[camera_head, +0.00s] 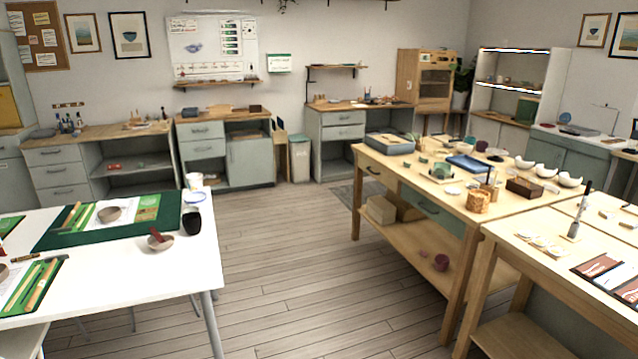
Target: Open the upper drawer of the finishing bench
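Neither of my grippers is in view. No bench carries a readable name, so I cannot tell which is the finishing bench. Along the back wall, a grey bench with a wooden top (342,105) has an upper drawer (342,117) above a lower drawer (343,132). Left of it, another grey bench (250,158) has an upper drawer (200,131) and a lower drawer (203,149) at its left side. A third grey bench at the far left has a stack of drawers (56,155). All these drawers look shut.
A white table (110,262) with mats and bowls fills the left front. A wooden table (470,215) with drawers and a lower shelf stands at the right. Open wooden floor (290,250) runs between them to the back benches. A grey bin (300,158) stands between two benches.

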